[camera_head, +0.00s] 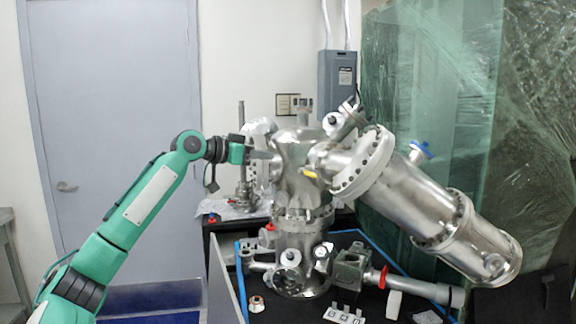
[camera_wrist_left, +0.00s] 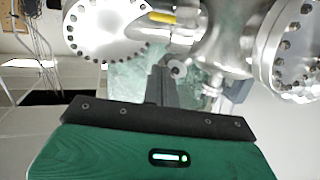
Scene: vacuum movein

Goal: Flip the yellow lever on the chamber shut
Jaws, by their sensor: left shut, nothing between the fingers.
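The chamber (camera_head: 300,176) is a shiny steel vessel with several flanged ports on a black table. The yellow lever (camera_head: 309,173) is a small bar on the chamber's front, left of the big tilted cylinder. In the left wrist view the yellow lever (camera_wrist_left: 161,17) shows at the top, beside a round bolted flange. My left gripper (camera_head: 262,160) is at the chamber's left side, apart from the lever and to its left. Its dark fingers (camera_wrist_left: 163,84) are together with nothing between them. The fingertips are partly hard to make out against the steel. My right gripper is not in view.
A big steel cylinder (camera_head: 425,205) slopes down to the right from the chamber. A black table (camera_head: 345,240) with blue edging carries fittings and small marker blocks (camera_head: 344,315). A green plastic-wrapped panel (camera_head: 435,110) stands behind at right. A grey door (camera_head: 115,120) is at left.

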